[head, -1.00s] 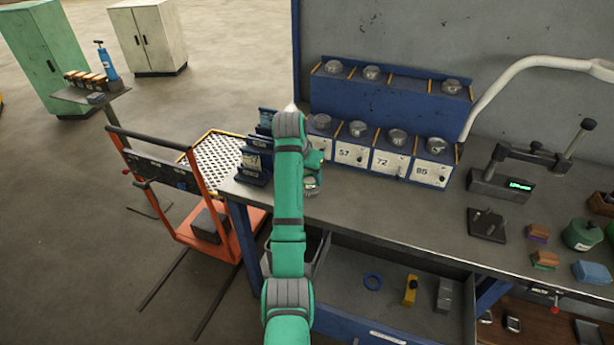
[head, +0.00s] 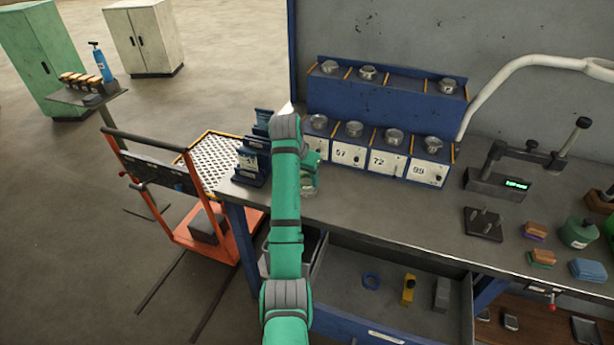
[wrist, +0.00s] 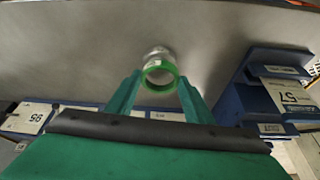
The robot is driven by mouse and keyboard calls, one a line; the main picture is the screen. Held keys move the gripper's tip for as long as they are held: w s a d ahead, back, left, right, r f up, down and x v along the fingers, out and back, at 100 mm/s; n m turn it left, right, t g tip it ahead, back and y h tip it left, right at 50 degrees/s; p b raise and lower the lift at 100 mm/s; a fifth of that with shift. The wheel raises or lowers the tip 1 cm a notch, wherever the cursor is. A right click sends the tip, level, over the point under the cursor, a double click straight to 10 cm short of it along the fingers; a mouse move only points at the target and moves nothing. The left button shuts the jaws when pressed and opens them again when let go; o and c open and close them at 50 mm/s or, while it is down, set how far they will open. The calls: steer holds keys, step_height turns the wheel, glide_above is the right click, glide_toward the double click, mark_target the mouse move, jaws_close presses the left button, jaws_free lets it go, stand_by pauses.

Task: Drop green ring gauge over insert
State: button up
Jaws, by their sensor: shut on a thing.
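My gripper (wrist: 158,92) is shut on the green ring gauge (wrist: 168,86), which sits between the two fingertips in the wrist view. A shiny metal insert (wrist: 157,53) shows just beyond the ring, above the grey bench top; its lower part is hidden behind the ring's rim. The ring's opening overlaps the near side of the insert in the picture, but I cannot tell whether the ring is around it. In the head view my arm hides most of the gripper (head: 312,178), which is low over the bench's left end.
A blue rack (head: 385,110) with numbered bays and several metal inserts stands behind my gripper. Blue label stands (head: 252,162) are close at the left. The bench middle (head: 400,205) is clear.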

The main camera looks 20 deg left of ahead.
steer(key=shift+d+f, duration=0.25)
steer(key=shift+f, duration=0.1)
steer(key=shift+w+f, duration=0.15)
steer(key=shift+f, duration=0.4)
steer(key=o, duration=0.8)
steer(key=shift+d, duration=0.15)
steer(key=shift+o, duration=0.2)
steer(key=shift+a, duration=0.25)
steer(key=shift+v, duration=1.1)
steer(key=shift+s+d+r, duration=0.2)
steer(key=shift+s+r, duration=0.05)
steer(key=shift+r, duration=0.3)
steer(key=shift+s+a+r, duration=0.15)
steer(key=shift+s+r, duration=0.05)
steer(key=shift+r, duration=0.2)
steer(key=shift+s+a+r, duration=0.2)
steer(key=shift+r, duration=0.2)
steer(key=shift+v, duration=3)
